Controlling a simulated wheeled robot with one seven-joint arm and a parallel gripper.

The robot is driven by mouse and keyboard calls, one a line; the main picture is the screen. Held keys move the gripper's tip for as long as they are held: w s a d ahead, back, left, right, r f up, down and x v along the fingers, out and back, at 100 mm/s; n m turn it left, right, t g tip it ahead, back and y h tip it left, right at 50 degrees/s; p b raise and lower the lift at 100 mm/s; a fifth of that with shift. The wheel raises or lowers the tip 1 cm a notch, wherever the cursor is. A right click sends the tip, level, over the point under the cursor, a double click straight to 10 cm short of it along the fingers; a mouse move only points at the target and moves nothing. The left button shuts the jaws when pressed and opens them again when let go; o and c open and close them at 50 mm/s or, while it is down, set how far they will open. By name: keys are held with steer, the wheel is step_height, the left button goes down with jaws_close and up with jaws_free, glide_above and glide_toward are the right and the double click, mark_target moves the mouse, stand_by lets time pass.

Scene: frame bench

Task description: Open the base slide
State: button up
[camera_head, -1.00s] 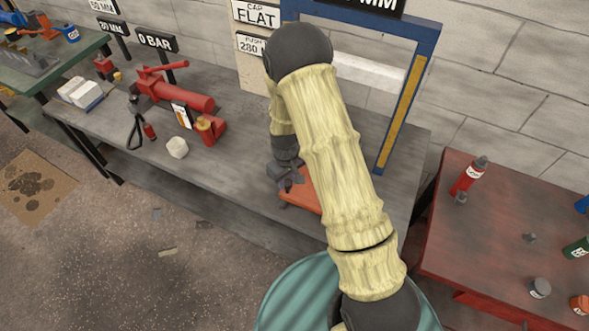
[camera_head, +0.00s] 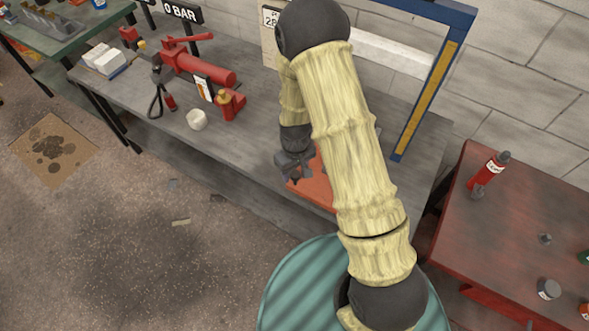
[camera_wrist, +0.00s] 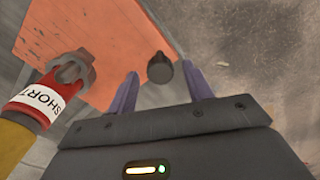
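The orange-red base plate (camera_head: 318,190), which I take to be the base slide, lies at the bench's front edge, partly behind my arm. It fills the upper left of the wrist view (camera_wrist: 110,38). A dark round knob (camera_wrist: 160,68) shows at its edge in the wrist view. My gripper (camera_wrist: 162,88) is open, its two purple-grey fingers apart on either side of the knob in the picture. I cannot tell whether they touch it. In the head view my gripper (camera_head: 294,178) hangs over the plate's front left corner.
A red cylinder labelled SHORT (camera_wrist: 40,100) with a grey fitting is close left in the wrist view. The blue frame (camera_head: 420,100) rises behind my arm. A red pump (camera_head: 205,68) and a pale round lump (camera_head: 197,120) stand left. A red table (camera_head: 510,220) is at right.

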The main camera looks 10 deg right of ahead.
steer(key=shift+d, duration=0.15)
steer(key=shift+r, duration=0.15)
step_height(320, 180, up, 17)
steer(key=b, duration=0.1)
stand_by(0.5)
stand_by(0.4)
steer(key=s+d+r+m+t, duration=0.2)
steer(key=s+d+r+m, duration=0.2)
steer(key=s+d, duration=0.6)
steer(key=shift+s+r+m+t, duration=0.25)
steer(key=shift+s+m, duration=0.2)
steer(key=shift+m, duration=0.35)
